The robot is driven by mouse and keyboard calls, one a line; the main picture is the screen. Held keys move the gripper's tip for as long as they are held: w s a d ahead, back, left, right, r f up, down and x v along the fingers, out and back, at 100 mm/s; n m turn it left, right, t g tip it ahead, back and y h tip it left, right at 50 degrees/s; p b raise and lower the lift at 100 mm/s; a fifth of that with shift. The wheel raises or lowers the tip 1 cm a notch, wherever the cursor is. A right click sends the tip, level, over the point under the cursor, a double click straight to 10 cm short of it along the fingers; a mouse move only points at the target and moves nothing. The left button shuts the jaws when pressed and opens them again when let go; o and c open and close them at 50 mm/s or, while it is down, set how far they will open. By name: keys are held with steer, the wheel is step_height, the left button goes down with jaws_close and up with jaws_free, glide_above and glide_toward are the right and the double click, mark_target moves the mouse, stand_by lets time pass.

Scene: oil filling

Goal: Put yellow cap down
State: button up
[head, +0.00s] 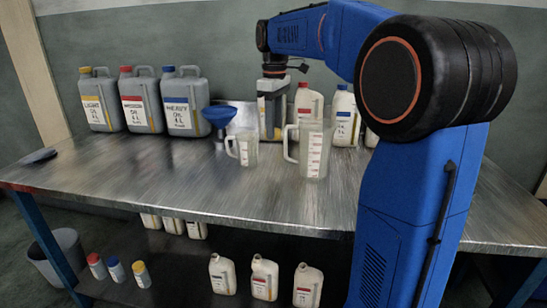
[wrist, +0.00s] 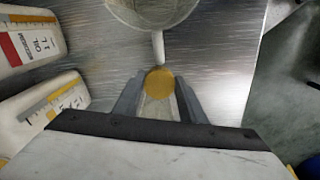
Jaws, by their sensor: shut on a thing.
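The yellow cap (wrist: 159,82) shows in the wrist view as a round disc between the two fingers of my gripper (wrist: 158,103). The gripper is shut on it. I cannot make out the cap there. In the wrist view the handle of a clear measuring jug (wrist: 150,12) lies just beyond the cap.
Three large grey canisters (head: 135,100) stand at back left, beside a blue funnel (head: 218,114). Two measuring jugs (head: 314,150) stand mid-table. White bottles (head: 308,102) stand behind, right of my gripper. The table's front left is mostly clear. Small bottles (head: 222,274) stand on the lower shelf.

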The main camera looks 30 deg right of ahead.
step_height(320, 180, down, 11)
steer(key=shift+d+r, duration=0.1)
steer(key=shift+r, duration=0.05)
stand_by(0.4)
steer(key=shift+f, duration=0.35)
steer(key=o, duration=1)
step_height(320, 180, up, 13)
steer(key=shift+f, duration=0.1)
steer(key=shift+s, duration=0.1)
